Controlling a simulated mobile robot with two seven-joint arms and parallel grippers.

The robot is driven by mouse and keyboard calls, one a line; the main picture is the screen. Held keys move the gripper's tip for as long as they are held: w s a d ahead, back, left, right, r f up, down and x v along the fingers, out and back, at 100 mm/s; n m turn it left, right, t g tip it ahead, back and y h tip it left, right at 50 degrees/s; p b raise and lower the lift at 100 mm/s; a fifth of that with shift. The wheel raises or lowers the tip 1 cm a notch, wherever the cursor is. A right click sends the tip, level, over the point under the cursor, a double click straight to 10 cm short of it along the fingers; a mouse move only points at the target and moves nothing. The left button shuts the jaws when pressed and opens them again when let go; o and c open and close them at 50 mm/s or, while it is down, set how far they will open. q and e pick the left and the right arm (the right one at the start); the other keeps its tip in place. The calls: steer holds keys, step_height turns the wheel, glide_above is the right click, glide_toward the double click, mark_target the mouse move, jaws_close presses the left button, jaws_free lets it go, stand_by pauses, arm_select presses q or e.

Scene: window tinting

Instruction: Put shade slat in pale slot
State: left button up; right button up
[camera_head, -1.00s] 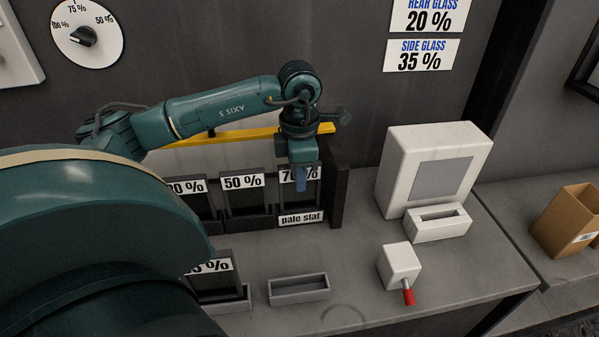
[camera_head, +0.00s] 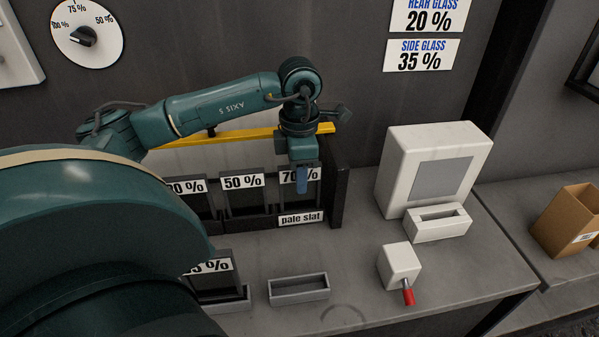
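A dark rack (camera_head: 338,190) stands against the back wall and holds dark slats labelled 50 % (camera_head: 243,203) and 70 % (camera_head: 308,198), plus one at the left whose label is partly hidden. The slot under the 70 % slat has a "pale slat" label (camera_head: 301,219). My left gripper (camera_head: 302,180) points down in front of the 70 % slat, its blue fingers covering part of that label. I cannot tell whether the fingers touch the slat or are apart. Another dark slat (camera_head: 213,283) stands in a grey holder at front left, partly hidden by my arm. My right gripper is not in view.
An empty grey tray (camera_head: 299,289) lies on the bench. A white device (camera_head: 434,172) with a slotted block (camera_head: 438,223) stands at right, behind a white box with a red handle (camera_head: 399,266). A yellow bar (camera_head: 232,136) runs above the rack. A cardboard box (camera_head: 567,222) is far right.

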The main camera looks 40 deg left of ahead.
arm_select(q)
step_height(320, 180, up, 10)
steer(key=shift+r, duration=0.25)
steer(key=shift+r+p, duration=0.3)
steer(key=shift+r, duration=0.25)
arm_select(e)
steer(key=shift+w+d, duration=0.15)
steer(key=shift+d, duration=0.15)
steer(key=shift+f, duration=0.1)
arm_select(q)
steer(key=shift+f, duration=0.1)
